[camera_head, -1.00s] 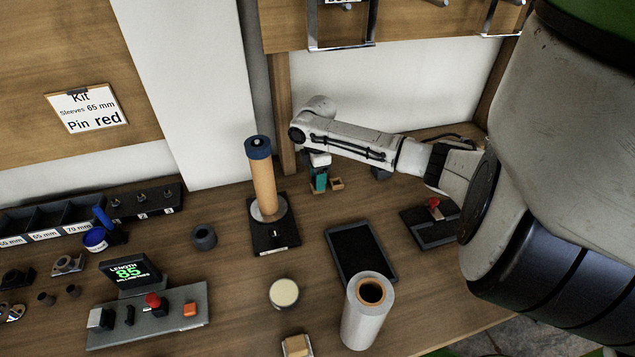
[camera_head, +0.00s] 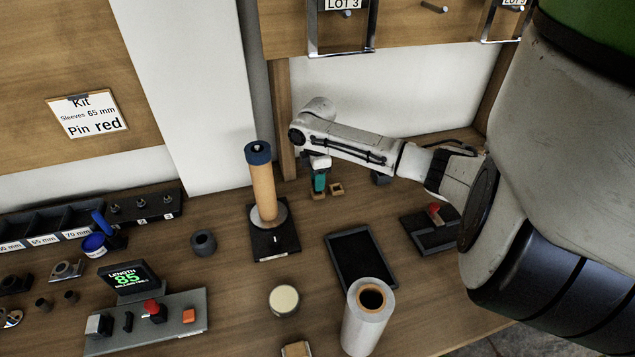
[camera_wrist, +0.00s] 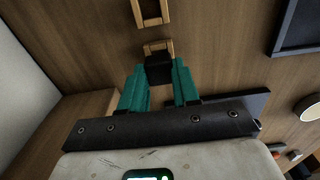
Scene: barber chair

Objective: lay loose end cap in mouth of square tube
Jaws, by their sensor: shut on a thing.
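My gripper (camera_wrist: 159,72) has teal fingers, shut on a small black block-like end cap (camera_wrist: 158,69). In the wrist view the cap hides the near part of a square wooden tube (camera_wrist: 158,46), whose mouth is partly visible beyond it. I cannot tell whether cap and tube touch. A second square wooden piece with an open mouth (camera_wrist: 152,11) lies farther off, at the top edge. In the head view my gripper (camera_head: 319,190) points down over the nearer wooden tube (camera_head: 318,196); the second piece (camera_head: 337,189) is just right of it. The cap cannot be made out there.
An orange column with a blue top (camera_head: 263,190) stands left of my gripper. A dark tray (camera_head: 361,258) lies in front, with a white roll (camera_head: 368,320) nearer. A dark fixture with a red knob (camera_head: 433,228) is to the right. A wooden post and white wall are close behind.

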